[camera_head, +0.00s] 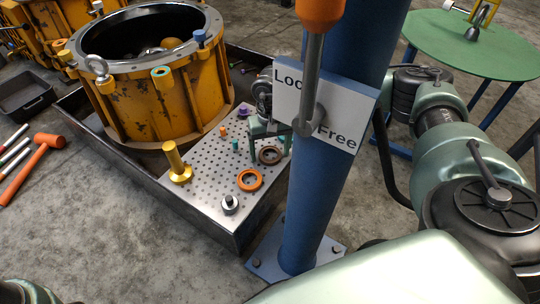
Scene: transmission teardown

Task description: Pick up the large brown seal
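The large brown seal (269,155) is a dark brown ring lying flat on the perforated metal plate, left of the blue post. My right gripper (270,150) reaches in from behind the post and points down. Its two greenish fingers are apart, one at each side of the seal in the picture. I see nothing held between them. Whether the fingertips touch the plate or the seal is too small to tell. The post hides part of the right arm. My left gripper is not in view.
An orange ring (250,180), a grey round part (230,204) and a gold flanged shaft (177,163) stand on the plate (206,190). A yellow housing (150,100) stands beside it. The blue post (310,200) with its lever and sign blocks the right.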

